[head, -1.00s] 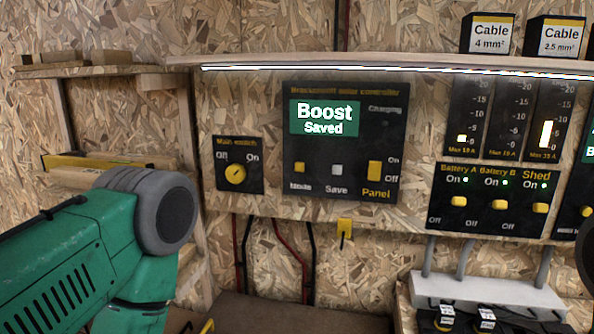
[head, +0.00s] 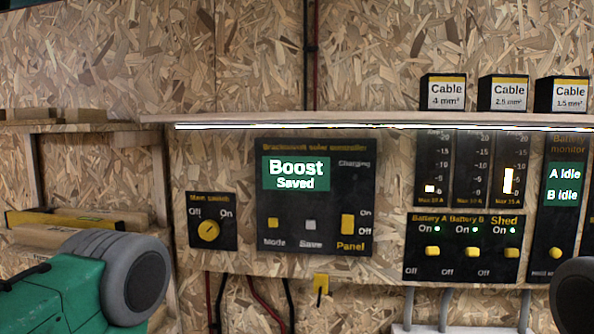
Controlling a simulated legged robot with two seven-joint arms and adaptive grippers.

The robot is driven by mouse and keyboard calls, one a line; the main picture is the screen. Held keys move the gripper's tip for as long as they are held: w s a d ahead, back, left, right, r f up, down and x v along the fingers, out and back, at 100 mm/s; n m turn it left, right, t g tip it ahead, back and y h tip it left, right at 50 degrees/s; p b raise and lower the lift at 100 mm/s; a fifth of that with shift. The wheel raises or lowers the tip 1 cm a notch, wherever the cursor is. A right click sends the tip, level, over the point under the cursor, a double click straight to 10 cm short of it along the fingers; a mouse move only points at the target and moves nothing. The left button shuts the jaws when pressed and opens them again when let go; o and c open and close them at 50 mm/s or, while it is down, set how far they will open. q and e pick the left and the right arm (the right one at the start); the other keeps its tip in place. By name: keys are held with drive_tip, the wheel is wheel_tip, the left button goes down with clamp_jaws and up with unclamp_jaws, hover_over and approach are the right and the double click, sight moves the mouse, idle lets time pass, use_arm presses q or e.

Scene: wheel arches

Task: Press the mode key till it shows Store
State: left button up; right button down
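The solar controller (head: 345,215) is a black panel on the chipboard wall. Its green display (head: 296,173) reads "Boost" and "Saved". The yellow mode key (head: 273,223) sits at the panel's lower left, above the label "Mode". The grey save key (head: 310,225) is to its right. The yellow panel switch (head: 348,224) stands at the right, between On and Off. My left arm shows at the lower left, clear of the controller, and its gripper is out of view. A dark rounded part shows at the lower right edge; no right gripper is visible.
The main switch (head: 209,231) is a yellow knob left of the controller. The battery and shed switch panel (head: 462,265) and battery monitor (head: 556,225) are to the right. A shelf (head: 380,120) with cable boxes (head: 443,92) runs above. A yellow hook (head: 320,287) hangs below.

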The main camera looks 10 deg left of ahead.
use_arm(q)
drive_tip(key=shift+a, duration=0.1)
drive_tip(key=shift+a, duration=0.1)
drive_tip(key=c, duration=0.4)
drive_tip(key=shift+a, duration=0.1)
clamp_jaws()
drive_tip(key=shift+d, duration=0.2)
idle(0.5)
